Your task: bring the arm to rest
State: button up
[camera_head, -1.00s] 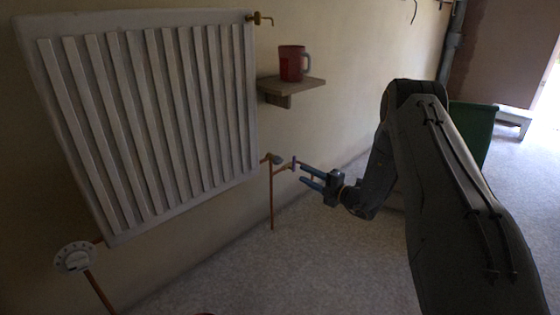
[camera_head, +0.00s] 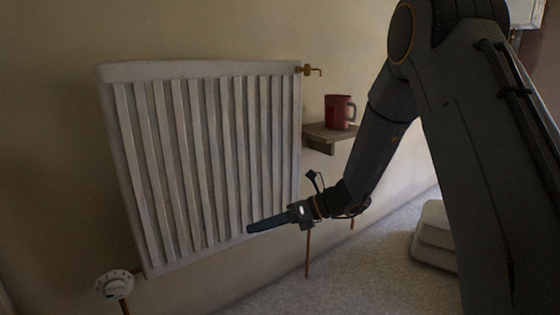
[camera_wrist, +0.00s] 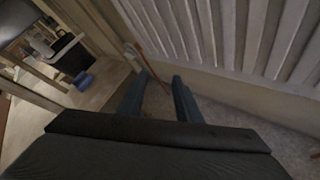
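My gripper (camera_head: 250,228) is at the lower right of the white radiator (camera_head: 205,170) in the head view, its fingers pointing left. In that view the fingers are seen side-on and overlap. In the wrist view my gripper (camera_wrist: 160,77) shows two blue fingers with a clear gap between them and nothing held. Whether the fingertips touch the radiator cannot be told; they overlap its lower edge in the picture. My arm reaches down from the upper right, bent, and hides part of the wall and pipe.
A red mug (camera_head: 338,112) stands on a small wall shelf (camera_head: 330,133) right of the radiator. A brass valve (camera_head: 308,70) is at its top right, a white dial (camera_head: 113,285) at its lower left. A pale stacked object (camera_head: 433,237) lies on the floor.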

jog(key=s+a+r+n+g+h, duration=0.25)
jog(key=s+n, duration=0.45)
jog(key=s, duration=0.4)
jog(key=s+a+r+n+g+h, duration=0.2)
jog(key=s+n+h, duration=0.1)
jog(key=s+n, duration=0.6)
jog(key=s+d+r+n+t+h, duration=0.2)
jog(key=s+d+n+t+h, duration=0.35)
jog(key=s+n, duration=1)
jog(key=d+r+m+g+h+p, duration=0.2)
jog(key=d+r+m+p, duration=0.3)
jog(key=d+r+p, duration=1.8)
notch_tip(320, 180, up, 3)
jog(key=p, duration=1.1)
jog(key=shift+w+m+p, duration=0.3)
jog(key=shift+m+p, duration=0.05)
